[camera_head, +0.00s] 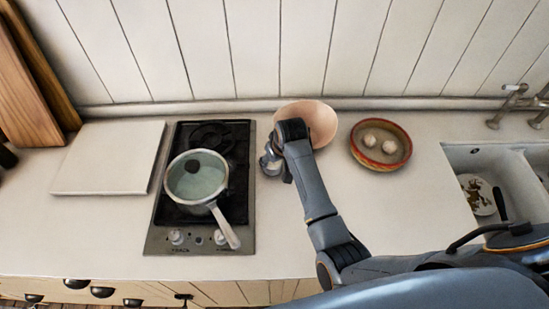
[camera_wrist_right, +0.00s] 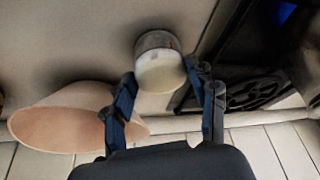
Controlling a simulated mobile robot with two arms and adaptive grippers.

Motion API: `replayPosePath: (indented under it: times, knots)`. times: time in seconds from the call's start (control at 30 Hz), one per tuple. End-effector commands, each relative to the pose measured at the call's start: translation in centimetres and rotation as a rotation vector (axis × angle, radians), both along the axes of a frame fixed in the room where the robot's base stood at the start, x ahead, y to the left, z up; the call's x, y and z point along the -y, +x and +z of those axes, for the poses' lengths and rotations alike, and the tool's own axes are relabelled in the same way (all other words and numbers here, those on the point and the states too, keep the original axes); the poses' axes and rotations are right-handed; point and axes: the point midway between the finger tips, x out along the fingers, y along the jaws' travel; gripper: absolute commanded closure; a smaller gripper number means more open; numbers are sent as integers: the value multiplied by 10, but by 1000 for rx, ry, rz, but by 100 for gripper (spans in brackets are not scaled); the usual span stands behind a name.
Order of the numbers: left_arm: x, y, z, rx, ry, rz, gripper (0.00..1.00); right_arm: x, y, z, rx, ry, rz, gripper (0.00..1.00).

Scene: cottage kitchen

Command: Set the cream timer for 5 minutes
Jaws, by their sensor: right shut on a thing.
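The cream timer (camera_wrist_right: 158,62) is a short round cylinder with a pale face and a greyish, worn-looking band. In the right wrist view it sits between the two fingertips of my right gripper (camera_wrist_right: 166,76), which is shut on it. In the head view the timer (camera_head: 269,165) shows only in part, beside the hob's right edge. My right gripper (camera_head: 277,160) and forearm cover much of it there. No dial marks can be read. My left gripper is not in view.
A peach bowl (camera_head: 318,122) stands right behind my right gripper. A red-rimmed bowl (camera_head: 404,152) with pale round items and a sink (camera_head: 519,176) lie right.

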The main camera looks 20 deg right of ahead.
Motion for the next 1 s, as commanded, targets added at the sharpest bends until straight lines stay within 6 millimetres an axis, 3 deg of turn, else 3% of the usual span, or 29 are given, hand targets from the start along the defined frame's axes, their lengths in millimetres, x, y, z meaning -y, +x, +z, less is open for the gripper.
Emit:
replayPosePath:
  times: [0.77, 0.8, 0.83, 1.0]
  knots:
    - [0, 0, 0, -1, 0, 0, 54, 0, 1, 1, 2, -1, 1, 74]
    - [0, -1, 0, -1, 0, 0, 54, 0, 1, 1, 2, -1, 1, 41]
    - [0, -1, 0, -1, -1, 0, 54, 0, 1, 1, 2, -1, 1, 35]
    - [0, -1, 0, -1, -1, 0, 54, 0, 0, 1, 1, 0, 1, 33]
